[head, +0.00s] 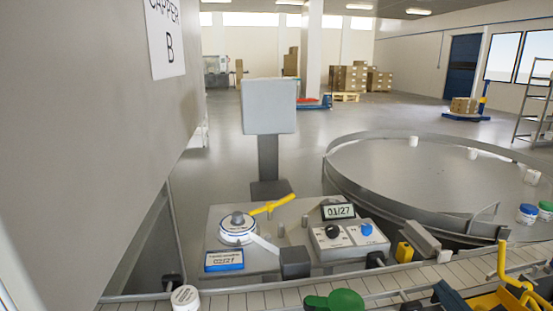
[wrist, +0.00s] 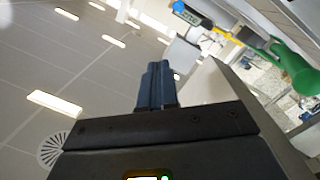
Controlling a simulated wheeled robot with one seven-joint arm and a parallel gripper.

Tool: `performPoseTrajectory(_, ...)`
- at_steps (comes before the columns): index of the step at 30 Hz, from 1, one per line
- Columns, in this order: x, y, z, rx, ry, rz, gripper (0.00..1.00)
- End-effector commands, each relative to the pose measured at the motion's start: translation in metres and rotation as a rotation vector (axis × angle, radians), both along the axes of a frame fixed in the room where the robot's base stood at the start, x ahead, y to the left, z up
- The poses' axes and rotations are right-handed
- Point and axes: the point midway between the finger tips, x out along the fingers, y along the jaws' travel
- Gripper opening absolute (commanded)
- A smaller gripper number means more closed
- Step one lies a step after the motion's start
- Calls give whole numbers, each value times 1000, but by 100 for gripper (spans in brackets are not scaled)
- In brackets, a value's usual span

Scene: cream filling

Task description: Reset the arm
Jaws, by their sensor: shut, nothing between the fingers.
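My gripper (wrist: 155,84) shows in the wrist view as two dark blue fingers pressed together, with nothing between them. The wrist is tilted so that its camera looks largely at the ceiling. In the head view, dark blue and yellow parts show at the bottom right corner; I cannot tell for sure which of them are my arm. My fingers appear clear of any object.
A conveyor (head: 250,299) runs along the front, with a white lidded jar (head: 185,298) and a green part (head: 340,300). Behind it are a control box (head: 347,240), a round dial unit (head: 237,230) and a large turntable (head: 420,180). A grey cabinet (head: 90,130) fills the left.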

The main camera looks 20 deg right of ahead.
Motion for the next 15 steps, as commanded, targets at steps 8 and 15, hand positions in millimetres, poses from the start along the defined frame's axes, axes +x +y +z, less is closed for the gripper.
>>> performPoseTrajectory(8,-82,82,-53,217,86,204,0)
performPoseTrajectory(15,-160,141,-64,471,118,274,0)
